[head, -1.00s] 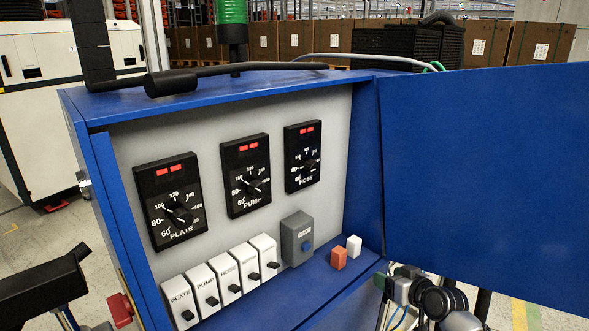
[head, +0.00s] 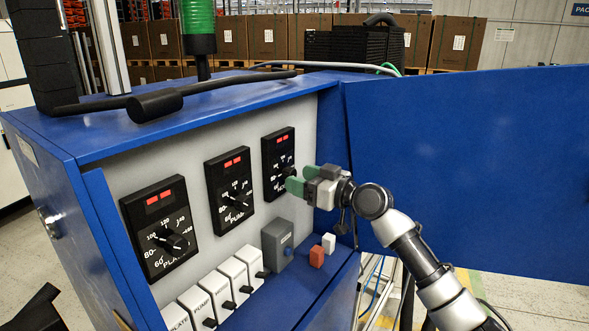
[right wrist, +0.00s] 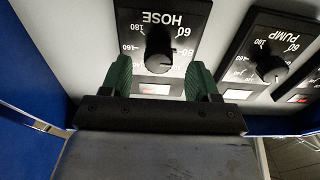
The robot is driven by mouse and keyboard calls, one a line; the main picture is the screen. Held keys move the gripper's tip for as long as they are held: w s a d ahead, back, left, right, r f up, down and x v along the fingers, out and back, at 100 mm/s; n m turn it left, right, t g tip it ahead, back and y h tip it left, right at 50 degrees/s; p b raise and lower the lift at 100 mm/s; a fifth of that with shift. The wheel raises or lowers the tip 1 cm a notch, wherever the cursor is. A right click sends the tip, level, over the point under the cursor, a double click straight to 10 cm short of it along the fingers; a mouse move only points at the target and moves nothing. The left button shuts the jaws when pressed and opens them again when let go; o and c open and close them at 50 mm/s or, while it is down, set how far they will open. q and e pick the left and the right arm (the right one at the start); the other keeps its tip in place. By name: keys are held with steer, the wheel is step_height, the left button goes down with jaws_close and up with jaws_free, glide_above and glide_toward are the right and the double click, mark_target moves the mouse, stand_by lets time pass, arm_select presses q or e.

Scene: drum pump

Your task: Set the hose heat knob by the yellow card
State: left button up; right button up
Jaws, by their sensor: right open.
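The black HOSE dial panel (head: 270,148) is the farthest of three on the grey face inside the blue cabinet. It has two red lamps and a round black knob (right wrist: 158,62) with a pointer. My right gripper (head: 300,178) is open in front of this panel. In the right wrist view its green fingers stand on either side of the HOSE knob, which appears upside down; I cannot tell whether they touch it. The fingers partly hide the HOSE dial in the head view. I see no yellow card. My left gripper is not in view.
The PUMP dial (head: 217,198) and PLATE dial (head: 148,222) are beside it. The open blue door (head: 470,150) stands close behind my right arm.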

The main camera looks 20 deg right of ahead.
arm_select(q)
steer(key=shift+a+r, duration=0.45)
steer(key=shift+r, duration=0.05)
arm_select(e)
steer(key=shift+x, duration=1.1)
steer(key=c, duration=0.9)
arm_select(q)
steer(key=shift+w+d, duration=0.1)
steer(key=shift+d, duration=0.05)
arm_select(e)
steer(key=shift+m, duration=0.3)
arm_select(q)
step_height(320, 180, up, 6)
steer(key=p, duration=0.7)
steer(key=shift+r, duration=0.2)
arm_select(e)
steer(key=m, duration=1.7)
